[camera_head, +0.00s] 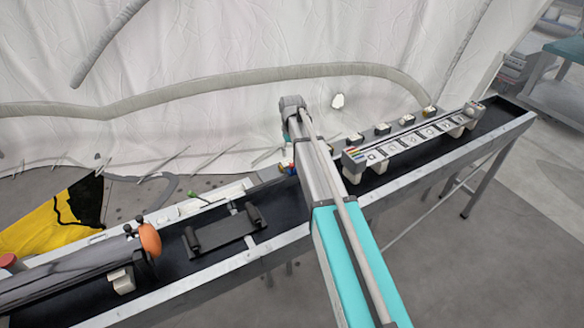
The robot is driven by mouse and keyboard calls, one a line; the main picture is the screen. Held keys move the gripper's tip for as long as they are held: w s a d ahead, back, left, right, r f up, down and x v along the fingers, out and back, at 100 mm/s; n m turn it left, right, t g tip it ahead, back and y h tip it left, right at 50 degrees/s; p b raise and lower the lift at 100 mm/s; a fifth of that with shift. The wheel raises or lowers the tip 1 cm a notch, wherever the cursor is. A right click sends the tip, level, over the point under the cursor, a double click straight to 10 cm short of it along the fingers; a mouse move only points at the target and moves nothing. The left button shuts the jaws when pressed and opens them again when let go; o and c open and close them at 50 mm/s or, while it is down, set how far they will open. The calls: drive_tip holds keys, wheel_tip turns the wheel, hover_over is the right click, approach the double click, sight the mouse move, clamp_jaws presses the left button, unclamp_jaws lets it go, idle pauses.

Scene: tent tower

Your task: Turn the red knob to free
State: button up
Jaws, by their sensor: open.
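A red round cap (8,261) shows at the far left edge, partly cut off by the frame. It may be the red knob; I cannot read any marking on it. Small coloured parts (284,168), one of them reddish, show just left of my arm and are too small to make out. My arm reaches up across the middle of the view to a grey joint (292,104) above the bench. My gripper itself is not visible; the arm hides the area behind it.
A long black bench with a pale rim (262,250) crosses the view. An orange disc (150,239) stands at the end of a dark cylinder. A black cradle (222,230) sits beside it. A labelled white rack (412,140) stands right of my arm. Open floor (480,240) lies right.

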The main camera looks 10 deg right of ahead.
sight(292, 164)
drive_tip(key=shift+f+b, duration=2.65)
drive_tip(key=shift+f, duration=0.3)
clamp_jaws()
